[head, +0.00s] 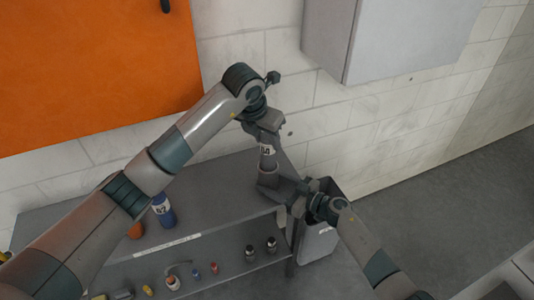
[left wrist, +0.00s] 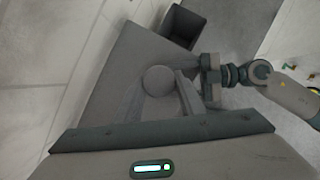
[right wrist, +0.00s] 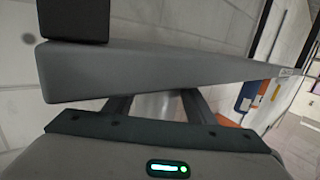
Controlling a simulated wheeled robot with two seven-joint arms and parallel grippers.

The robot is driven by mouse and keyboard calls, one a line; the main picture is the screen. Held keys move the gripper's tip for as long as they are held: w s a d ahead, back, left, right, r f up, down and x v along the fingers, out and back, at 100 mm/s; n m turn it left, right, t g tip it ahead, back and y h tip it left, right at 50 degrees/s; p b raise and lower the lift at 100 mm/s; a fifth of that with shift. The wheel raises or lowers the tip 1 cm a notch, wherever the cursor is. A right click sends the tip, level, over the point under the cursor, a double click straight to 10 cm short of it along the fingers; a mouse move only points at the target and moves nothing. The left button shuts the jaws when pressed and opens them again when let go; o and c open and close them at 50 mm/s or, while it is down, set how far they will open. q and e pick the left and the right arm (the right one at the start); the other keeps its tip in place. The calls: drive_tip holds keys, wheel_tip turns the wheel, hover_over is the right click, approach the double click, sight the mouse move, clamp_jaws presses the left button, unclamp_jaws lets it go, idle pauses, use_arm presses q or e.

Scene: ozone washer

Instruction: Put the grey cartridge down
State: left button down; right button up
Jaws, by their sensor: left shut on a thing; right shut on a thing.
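The grey cartridge (head: 267,153) carries a white label with dark marks and stands roughly upright over the right end of the grey bench. My left gripper (head: 266,134) is shut on its upper part from above. In the left wrist view its round grey top (left wrist: 158,80) lies between the fingers. My right gripper (head: 280,186) comes in from the right, lower down, and is shut on the cartridge's lower part. The right wrist view shows a pale grey surface (right wrist: 158,107) between its fingers. The fingers hide the cartridge's base, so I cannot tell whether it touches the bench.
The grey bench top (head: 215,205) is mostly free. A blue cartridge (head: 163,211) and an orange one (head: 136,230) stand toward its left. Several small items sit on the lower shelf (head: 220,275). A grey bin (head: 317,240) stands at the bench's right end.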

sight(267, 154)
use_arm(q)
drive_tip(key=shift+f, duration=0.45)
drive_tip(key=shift+f, duration=1.85)
drive_tip(key=shift+f, duration=0.65)
drive_tip(key=c, duration=1.2)
unclamp_jaws()
